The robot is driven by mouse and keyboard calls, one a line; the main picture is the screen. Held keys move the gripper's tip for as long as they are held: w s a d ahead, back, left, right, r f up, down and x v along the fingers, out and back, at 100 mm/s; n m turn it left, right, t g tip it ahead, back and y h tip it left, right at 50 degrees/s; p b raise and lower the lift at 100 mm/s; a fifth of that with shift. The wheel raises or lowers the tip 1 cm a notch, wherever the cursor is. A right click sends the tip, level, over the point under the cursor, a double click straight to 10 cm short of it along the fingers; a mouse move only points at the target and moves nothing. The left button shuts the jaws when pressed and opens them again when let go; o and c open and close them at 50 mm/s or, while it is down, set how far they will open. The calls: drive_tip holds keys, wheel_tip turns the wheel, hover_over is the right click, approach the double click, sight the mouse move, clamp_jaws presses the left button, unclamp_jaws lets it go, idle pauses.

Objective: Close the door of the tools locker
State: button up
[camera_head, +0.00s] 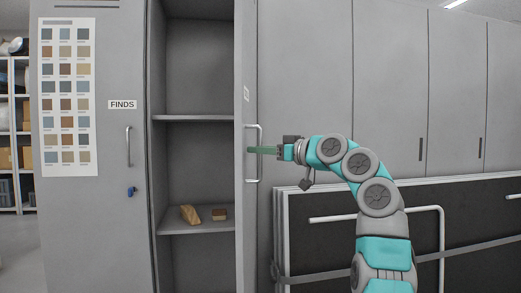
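The open locker has shelves inside (197,62), and its grey door (245,215) stands swung out on the right side, seen nearly edge-on. A small label (247,93) on the door is too oblique to read, so I cannot confirm it says tools. The door's pale bar handle (258,174) is upright on its right face. My gripper (262,150) reaches in from the right, its green fingers level and overlapping the handle at mid-height. I cannot tell whether they touch or grip it, as the fingers line up from this side.
A closed locker door marked FINDS (122,104) with a colour chart (67,97) stands left. Two brown pieces, one larger (190,214) and one smaller (220,214), lie on the lower shelf. Dark framed panels (330,245) lean against closed lockers at right, below my arm.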

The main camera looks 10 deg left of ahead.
clamp_jaws()
idle(1.4)
